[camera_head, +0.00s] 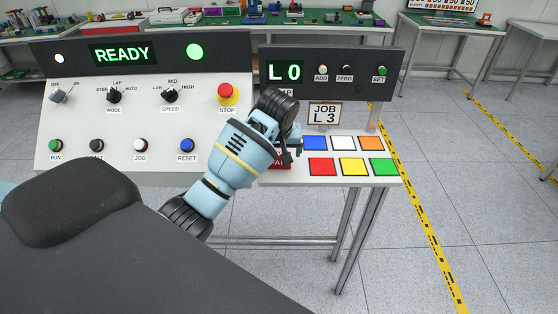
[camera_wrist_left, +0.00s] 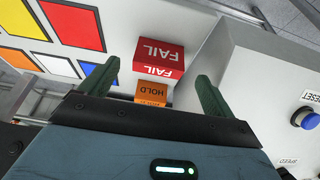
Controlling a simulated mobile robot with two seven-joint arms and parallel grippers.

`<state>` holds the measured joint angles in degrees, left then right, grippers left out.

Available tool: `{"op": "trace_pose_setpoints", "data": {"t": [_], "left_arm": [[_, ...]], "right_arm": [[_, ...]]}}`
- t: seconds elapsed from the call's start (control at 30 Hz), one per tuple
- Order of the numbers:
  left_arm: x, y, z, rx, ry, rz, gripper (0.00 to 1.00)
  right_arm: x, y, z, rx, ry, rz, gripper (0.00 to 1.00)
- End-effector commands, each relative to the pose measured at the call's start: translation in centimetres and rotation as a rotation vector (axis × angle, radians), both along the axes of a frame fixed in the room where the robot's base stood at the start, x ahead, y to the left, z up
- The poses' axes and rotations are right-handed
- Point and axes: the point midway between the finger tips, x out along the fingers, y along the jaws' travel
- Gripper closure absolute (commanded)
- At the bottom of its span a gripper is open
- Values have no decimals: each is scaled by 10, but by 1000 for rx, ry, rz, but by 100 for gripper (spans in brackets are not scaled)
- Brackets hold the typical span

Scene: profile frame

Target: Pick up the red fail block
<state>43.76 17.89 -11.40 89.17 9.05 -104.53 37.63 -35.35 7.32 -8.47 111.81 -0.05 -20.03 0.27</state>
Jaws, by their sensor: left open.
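The red FAIL block (camera_wrist_left: 160,50) lies ahead of my left gripper in the left wrist view, with FAIL lettering on two faces. In the head view only part of the red block (camera_head: 282,166) shows beneath the gripper, at the left end of the white panel with colored squares. My left gripper (camera_wrist_left: 158,72) is open, its two dark green fingers apart. The red block is between and beyond the fingertips, and I cannot tell if they touch it. In the head view the left gripper (camera_head: 291,152) points down over the block. My right gripper is not in view.
An orange HOLD block (camera_wrist_left: 152,93) sits close beside the red block, nearer my gripper. Colored squares, such as a yellow one (camera_head: 353,167), lie to the right. A grey control panel (camera_head: 130,110) with knobs and a STOP button (camera_head: 228,92) stands to the left. A JOB L3 sign (camera_head: 324,114) stands behind.

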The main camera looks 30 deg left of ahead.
Motion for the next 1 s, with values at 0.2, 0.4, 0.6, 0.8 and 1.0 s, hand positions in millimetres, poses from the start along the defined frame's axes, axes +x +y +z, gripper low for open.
{"op": "trace_pose_setpoints", "data": {"t": [0.2,0.4,0.6,0.8,1.0], "left_arm": [[9,5,-21,1,4,1,11],[18,9,-42,0,0,0,11],[20,10,-47,0,-1,0,11],[20,10,-47,-1,0,0,23],[20,10,-47,-1,0,0,49]], "right_arm": [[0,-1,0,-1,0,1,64],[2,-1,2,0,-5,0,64],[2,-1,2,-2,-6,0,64],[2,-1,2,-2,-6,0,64],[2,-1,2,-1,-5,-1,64]]}}
